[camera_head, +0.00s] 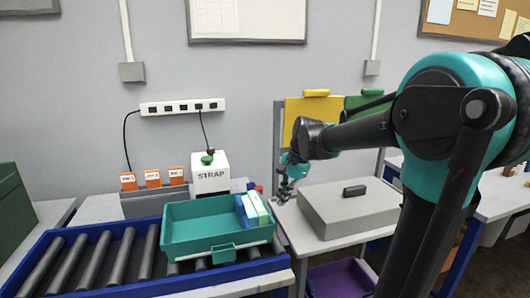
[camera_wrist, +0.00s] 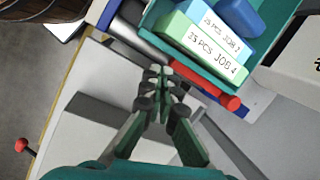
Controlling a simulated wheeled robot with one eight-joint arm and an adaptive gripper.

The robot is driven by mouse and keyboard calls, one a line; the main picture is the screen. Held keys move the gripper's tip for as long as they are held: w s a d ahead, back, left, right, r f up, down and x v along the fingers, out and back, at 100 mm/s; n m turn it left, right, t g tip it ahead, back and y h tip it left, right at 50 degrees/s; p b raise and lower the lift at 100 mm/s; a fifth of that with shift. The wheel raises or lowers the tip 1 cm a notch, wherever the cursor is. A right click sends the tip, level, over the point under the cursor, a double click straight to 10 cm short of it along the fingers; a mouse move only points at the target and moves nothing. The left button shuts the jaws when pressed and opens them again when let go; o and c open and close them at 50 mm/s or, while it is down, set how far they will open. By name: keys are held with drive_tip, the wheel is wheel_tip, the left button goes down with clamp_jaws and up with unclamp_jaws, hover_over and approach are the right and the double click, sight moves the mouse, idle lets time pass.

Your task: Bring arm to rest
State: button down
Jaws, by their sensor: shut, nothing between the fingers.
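My gripper (camera_head: 287,190) is at the end of my teal and black arm, which reaches in from the right in the head view. It hangs above the small side table, just right of the teal tray (camera_head: 205,250). In the wrist view my gripper (camera_wrist: 160,80) is shut with its fingertips together and nothing between them. The tray's edge and the labelled boxes (camera_wrist: 205,50) inside it lie just beyond the fingertips there. I cannot tell the exact gap between the fingers and the tray.
The tray sits on a blue-framed roller conveyor (camera_head: 92,262). A grey box (camera_head: 345,212) with a dark handle stands on the side table. A white STRAP machine (camera_head: 211,178) stands behind the tray. A purple bin (camera_head: 340,279) is below. A red knob (camera_wrist: 232,103) shows in the wrist view.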

drive_tip(key=s+d+f+n, duration=0.2)
drive_tip(key=s+d+f, duration=0.1)
drive_tip(key=s+d+f+n+t+h, duration=0.1)
drive_tip(key=s+d+f+n, duration=0.1)
drive_tip(key=s+d+f, duration=0.1)
drive_tip(key=s+d+f+n+t, duration=0.1)
drive_tip(key=s+d+f, duration=0.2)
drive_tip(key=f, duration=0.1)
drive_tip(key=shift+s+f+n+h, duration=0.1)
drive_tip(key=shift+s+n+h, duration=0.15)
drive_tip(key=shift+n+h, duration=0.15)
drive_tip(key=s+d+f+n+t+h, duration=0.1)
drive_tip(key=s+d+f+n, duration=0.3)
drive_tip(key=s+f, duration=0.2)
drive_tip(key=shift+s+d+t, duration=0.3)
drive_tip(key=shift+s+d, duration=0.1)
drive_tip(key=shift+s, duration=0.3)
